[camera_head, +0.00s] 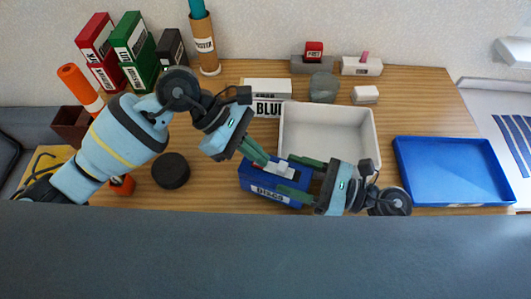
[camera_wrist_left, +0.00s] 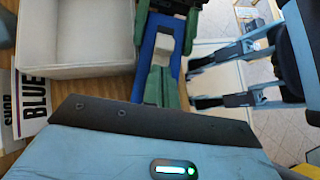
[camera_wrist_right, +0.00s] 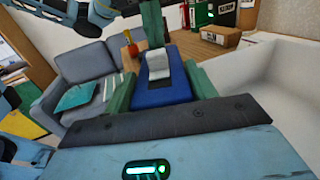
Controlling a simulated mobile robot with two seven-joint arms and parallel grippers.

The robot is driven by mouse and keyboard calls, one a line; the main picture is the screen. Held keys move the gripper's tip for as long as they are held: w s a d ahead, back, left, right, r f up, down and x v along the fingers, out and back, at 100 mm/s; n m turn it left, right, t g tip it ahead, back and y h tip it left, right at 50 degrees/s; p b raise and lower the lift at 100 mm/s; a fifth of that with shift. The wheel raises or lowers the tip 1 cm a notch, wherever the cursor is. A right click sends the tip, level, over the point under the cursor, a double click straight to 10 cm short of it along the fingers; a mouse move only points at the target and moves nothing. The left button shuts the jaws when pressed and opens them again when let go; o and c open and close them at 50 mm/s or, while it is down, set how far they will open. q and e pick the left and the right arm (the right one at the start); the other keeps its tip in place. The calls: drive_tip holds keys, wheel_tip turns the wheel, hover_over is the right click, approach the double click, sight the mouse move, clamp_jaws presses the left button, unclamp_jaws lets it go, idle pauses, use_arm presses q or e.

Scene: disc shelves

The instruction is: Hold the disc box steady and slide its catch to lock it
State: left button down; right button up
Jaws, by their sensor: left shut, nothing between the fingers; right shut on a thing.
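The blue disc box (camera_head: 250,181), with a "DISCS" label on its front, stands on the wooden table below the white bin. Its pale grey catch (camera_head: 286,169) lies on top; it also shows in the right wrist view (camera_wrist_right: 157,65). My right gripper (camera_head: 291,178) comes from the right and is shut across the box, one green finger on the far side and one on the near side. My left gripper (camera_head: 263,160) is shut and empty, its fingertips at the catch's left end; I cannot tell whether they touch it. The box (camera_wrist_right: 165,93) fills the space between the right fingers.
An empty white bin (camera_head: 328,128) stands just behind the box. A blue tray (camera_head: 453,171) lies at the right. A black round puck (camera_head: 171,170) sits left of the box. Red and green disc cases (camera_head: 131,42) stand at the back left.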

use_arm(q)
drive_tip(key=shift+w+a, duration=0.2)
drive_tip(key=shift+a, duration=0.3)
drive_tip(key=shift+w+a, duration=0.2)
drive_tip(key=shift+a, duration=0.3)
drive_tip(key=v, duration=1)
drive_tip(key=shift+s+d, duration=0.1)
use_arm(e)
drive_tip(key=o, duration=1.2)
drive_tip(key=shift+d, duration=0.1)
drive_tip(key=v, duration=1.2)
